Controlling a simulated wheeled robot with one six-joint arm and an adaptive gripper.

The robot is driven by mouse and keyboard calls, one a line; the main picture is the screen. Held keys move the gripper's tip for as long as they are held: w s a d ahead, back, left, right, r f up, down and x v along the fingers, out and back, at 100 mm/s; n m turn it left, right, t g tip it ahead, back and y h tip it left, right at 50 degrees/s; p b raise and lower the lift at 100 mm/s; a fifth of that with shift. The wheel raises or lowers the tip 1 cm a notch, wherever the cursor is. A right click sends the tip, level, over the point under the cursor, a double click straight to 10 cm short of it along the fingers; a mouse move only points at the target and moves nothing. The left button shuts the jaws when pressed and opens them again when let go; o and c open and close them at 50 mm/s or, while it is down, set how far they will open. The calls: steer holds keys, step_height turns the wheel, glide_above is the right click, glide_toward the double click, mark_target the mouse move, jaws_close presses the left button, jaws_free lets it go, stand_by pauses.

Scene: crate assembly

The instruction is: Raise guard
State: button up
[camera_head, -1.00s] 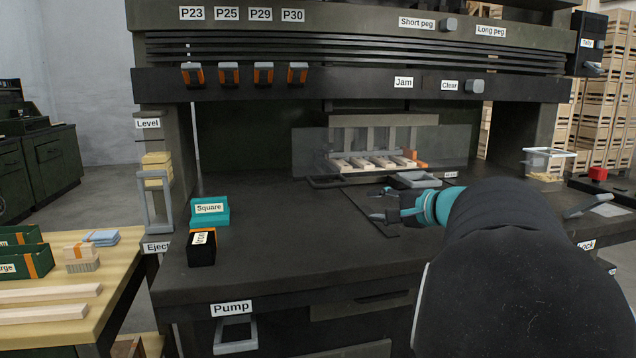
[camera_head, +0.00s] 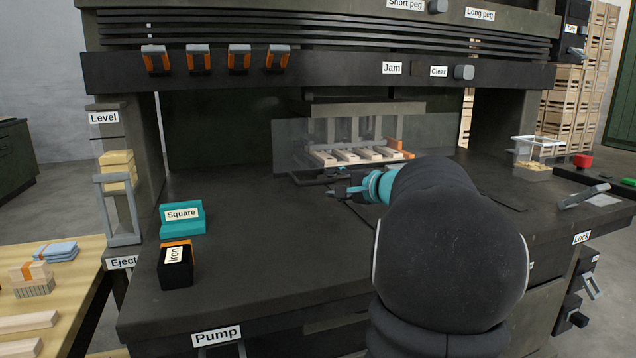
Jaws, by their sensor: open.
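The guard (camera_head: 292,146) is a see-through panel standing across the front of the press opening, at the back middle of the bench. Its lower edge is near the bench top, with a dark handle-like frame (camera_head: 308,180) at its foot. Behind the panel, several pale wooden strips lie side by side. My gripper (camera_head: 335,192) is open and low over the bench, just in front of the panel's foot. It appears empty; I cannot tell whether it touches the dark frame. My teal wrist and dark arm hide the right part of the guard's foot.
A teal Square block (camera_head: 182,218) and a dark Iron box (camera_head: 176,268) stand on the bench's left. A clear bin (camera_head: 534,152), red button (camera_head: 583,161) and grey lever (camera_head: 584,196) are at the right. The labelled beam (camera_head: 330,75) overhangs the opening.

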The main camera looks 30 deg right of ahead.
mark_target(320, 182)
steer(key=x, duration=0.6)
jaws_close()
